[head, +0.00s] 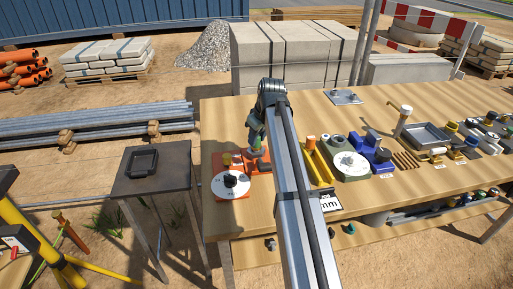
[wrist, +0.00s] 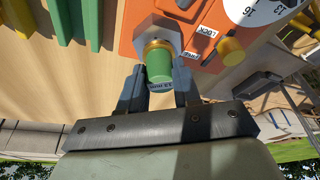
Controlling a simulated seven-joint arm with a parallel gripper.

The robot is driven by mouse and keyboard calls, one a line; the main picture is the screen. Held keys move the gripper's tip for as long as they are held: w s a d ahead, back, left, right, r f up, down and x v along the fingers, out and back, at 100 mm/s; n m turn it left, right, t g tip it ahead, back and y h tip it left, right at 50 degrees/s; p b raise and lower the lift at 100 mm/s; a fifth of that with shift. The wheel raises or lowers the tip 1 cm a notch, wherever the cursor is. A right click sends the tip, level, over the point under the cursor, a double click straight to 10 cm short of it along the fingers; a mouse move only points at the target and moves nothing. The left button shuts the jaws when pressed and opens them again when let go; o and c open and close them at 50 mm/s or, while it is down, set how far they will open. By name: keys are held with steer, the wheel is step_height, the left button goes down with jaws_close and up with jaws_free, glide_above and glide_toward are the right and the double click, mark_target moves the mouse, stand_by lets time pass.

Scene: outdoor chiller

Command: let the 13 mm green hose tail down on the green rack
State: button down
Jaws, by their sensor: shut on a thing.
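Green upright bars, seemingly the green rack (wrist: 62,20), show at the upper left of the wrist view. In the head view my arm hides that rack, and my gripper (head: 258,153) is over the right part of the orange fixture (head: 232,190).
The fixture has a white dial, a yellow knob (wrist: 230,50) and LOCK and FREE labels. A yellow rack (head: 320,165), a grey-green dial unit (head: 350,166) and a blue fixture (head: 376,152) stand to the right. A side table with a black tray (head: 142,162) is at left.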

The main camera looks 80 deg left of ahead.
steer(key=shift+r, duration=0.3)
steer(key=shift+r, duration=2.4)
steer(key=c, duration=1.3)
jaws_free()
steer(key=shift+c, duration=0.2)
jaws_close()
